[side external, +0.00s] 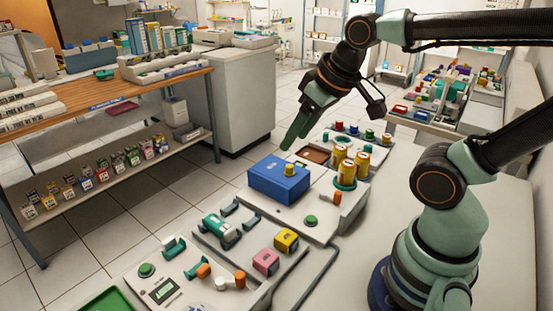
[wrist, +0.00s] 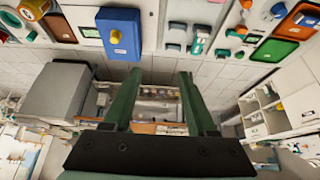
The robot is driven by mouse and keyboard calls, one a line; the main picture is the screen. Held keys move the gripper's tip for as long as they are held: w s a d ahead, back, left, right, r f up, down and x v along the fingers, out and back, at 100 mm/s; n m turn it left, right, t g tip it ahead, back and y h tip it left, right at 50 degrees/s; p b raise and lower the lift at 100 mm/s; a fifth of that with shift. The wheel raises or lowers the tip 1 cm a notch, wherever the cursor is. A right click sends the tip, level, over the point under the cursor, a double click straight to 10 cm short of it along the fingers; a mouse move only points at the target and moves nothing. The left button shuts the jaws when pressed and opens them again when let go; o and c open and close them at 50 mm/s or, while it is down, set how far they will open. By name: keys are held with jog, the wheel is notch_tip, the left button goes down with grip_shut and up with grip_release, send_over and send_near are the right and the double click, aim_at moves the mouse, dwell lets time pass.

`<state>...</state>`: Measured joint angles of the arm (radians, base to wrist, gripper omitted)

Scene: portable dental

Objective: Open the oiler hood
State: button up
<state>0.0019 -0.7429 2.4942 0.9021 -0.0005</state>
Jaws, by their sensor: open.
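The oiler hood appears to be the blue box (side external: 268,185) with a yellow knob (side external: 290,169) on top, on a pale unit on the bench. It looks shut in the side external view. My gripper (side external: 288,146) hangs above the box with its green fingers pointing down and left, apart from the knob. In the wrist view the box (wrist: 119,22) and knob (wrist: 115,37) lie beyond the left fingertip, at upper left. My gripper (wrist: 159,74) is open there, with nothing between the fingers. The inside of the box is hidden.
Yellow cylinders (side external: 344,165) stand in a green ring right of the box. A teal handpiece (side external: 222,229), a pink block (side external: 266,261) and a yellow block (side external: 286,240) sit nearer the camera. The space above the box is clear apart from my gripper.

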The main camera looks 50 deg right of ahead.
jog(key=w+d+m+g, duration=0.1)
jog(key=w+d+g, duration=0.2)
jog(key=w+d, duration=0.2)
jog(key=m+g, duration=0.2)
jog(key=g, duration=0.1)
send_over(290, 166)
notch_tip(290, 166, down, 6)
jog(key=r, duration=0.1)
notch_tip(290, 166, down, 12)
jog(key=shift+w+r, duration=0.1)
grip_shut()
jog(key=shift+d, duration=0.1)
dwell(1.2)
